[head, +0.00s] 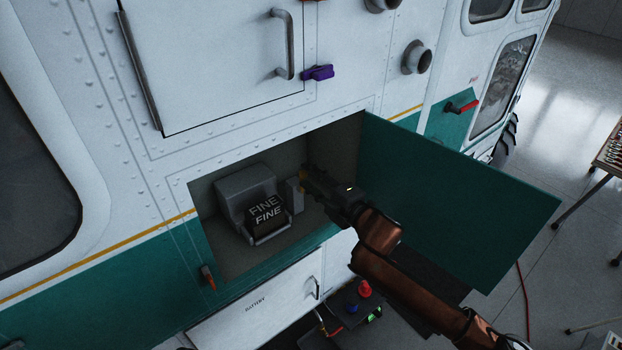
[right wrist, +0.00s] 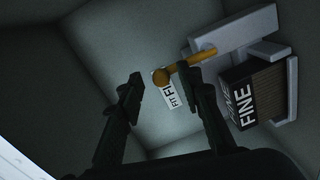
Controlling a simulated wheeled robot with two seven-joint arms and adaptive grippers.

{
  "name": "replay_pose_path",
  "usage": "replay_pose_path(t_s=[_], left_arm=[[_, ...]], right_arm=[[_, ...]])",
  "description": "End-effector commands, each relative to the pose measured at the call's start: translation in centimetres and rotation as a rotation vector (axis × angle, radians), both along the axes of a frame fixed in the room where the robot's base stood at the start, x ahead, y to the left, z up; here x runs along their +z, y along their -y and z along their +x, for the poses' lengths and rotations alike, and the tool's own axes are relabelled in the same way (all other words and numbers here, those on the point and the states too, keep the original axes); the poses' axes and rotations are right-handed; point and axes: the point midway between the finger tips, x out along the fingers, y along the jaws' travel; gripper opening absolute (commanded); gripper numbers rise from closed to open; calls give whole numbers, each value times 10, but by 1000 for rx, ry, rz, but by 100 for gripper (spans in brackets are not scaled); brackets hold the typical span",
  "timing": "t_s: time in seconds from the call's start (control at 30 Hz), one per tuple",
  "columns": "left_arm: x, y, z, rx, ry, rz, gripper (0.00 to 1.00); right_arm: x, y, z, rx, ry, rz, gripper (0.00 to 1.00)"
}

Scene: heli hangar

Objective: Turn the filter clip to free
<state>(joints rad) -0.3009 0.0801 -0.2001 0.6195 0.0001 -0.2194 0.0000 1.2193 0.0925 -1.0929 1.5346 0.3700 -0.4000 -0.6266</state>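The filter clip (right wrist: 195,62) is an orange bar with a round knob end, beside the grey filter housing (right wrist: 245,28). In the head view only a small yellow-orange bit of the clip (head: 303,176) shows at my right gripper's tip. The dark filter (head: 266,211), marked FINE, sits in the housing; it also shows in the right wrist view (right wrist: 250,95). My right gripper (right wrist: 162,82) is open inside the bay. The clip's knob appears between its fingertips, nearer the right-hand finger; contact cannot be told. A white label (right wrist: 170,95) is partly hidden behind the clip. My left gripper is out of view.
The green bay door (head: 450,195) stands open to the right, close to my right arm. The bay's walls and lower edge surround the gripper. Below is a battery hatch (head: 255,303) and a dark tray with red and blue caps (head: 365,289). A purple latch (head: 318,73) sits above.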

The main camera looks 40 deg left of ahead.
Motion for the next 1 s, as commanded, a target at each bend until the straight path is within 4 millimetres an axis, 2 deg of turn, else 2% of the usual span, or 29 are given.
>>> replay_pose_path(t_s=[0.17,0.5,0.7,1.0], left_arm=[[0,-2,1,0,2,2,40],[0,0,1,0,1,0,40],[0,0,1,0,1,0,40],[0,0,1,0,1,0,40]], right_arm=[[1,10,-3,0,0,0,33],[6,74,-22,-1,1,0,33],[9,103,-31,-1,1,0,33],[10,114,-36,0,-1,0,33]])
